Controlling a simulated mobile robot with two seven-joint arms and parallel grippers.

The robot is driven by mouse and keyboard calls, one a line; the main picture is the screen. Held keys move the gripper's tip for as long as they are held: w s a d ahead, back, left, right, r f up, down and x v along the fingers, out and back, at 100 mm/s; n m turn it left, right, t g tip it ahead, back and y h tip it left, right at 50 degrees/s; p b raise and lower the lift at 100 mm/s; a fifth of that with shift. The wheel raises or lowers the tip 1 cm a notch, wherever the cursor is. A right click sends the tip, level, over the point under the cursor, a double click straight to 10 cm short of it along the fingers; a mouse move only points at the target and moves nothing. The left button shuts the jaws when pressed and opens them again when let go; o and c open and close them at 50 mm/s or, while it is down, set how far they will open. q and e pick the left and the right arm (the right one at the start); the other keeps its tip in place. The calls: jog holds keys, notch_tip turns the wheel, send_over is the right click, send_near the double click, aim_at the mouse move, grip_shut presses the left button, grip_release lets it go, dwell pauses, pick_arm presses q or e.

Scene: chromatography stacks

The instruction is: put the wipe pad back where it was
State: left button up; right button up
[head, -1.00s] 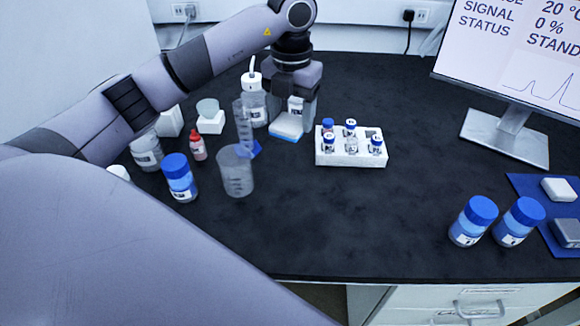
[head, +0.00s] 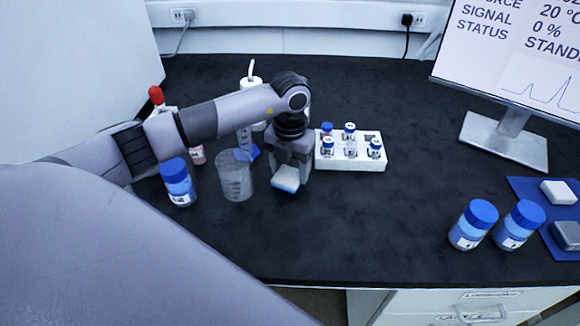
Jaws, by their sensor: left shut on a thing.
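The wipe pad (head: 286,179) is a small white block with a blue lower edge. My left gripper (head: 289,168) is shut on it, pointing down, in the middle of the head view. The pad is tilted. It is between the clear beaker (head: 234,178) and the white vial rack (head: 350,158), nearer to me than the rack. I cannot tell whether the pad touches the bench. The gripper hides part of the pad's upper side. My right gripper is not in view.
Blue-capped bottles stand at left (head: 178,184) and at right (head: 472,224). A blue mat (head: 530,187) at the right edge holds a white block (head: 558,193) and a grey block (head: 567,234). The monitor (head: 508,60) stands behind. The dark bench (head: 370,225) is clear at centre front.

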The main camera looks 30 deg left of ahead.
aim_at(290, 173)
pick_arm(q)
jog(key=shift+f, duration=0.1)
jog(key=o, duration=1)
notch_tip(290, 173, up, 12)
jog(key=shift+r, duration=0.15)
dwell(0.3)
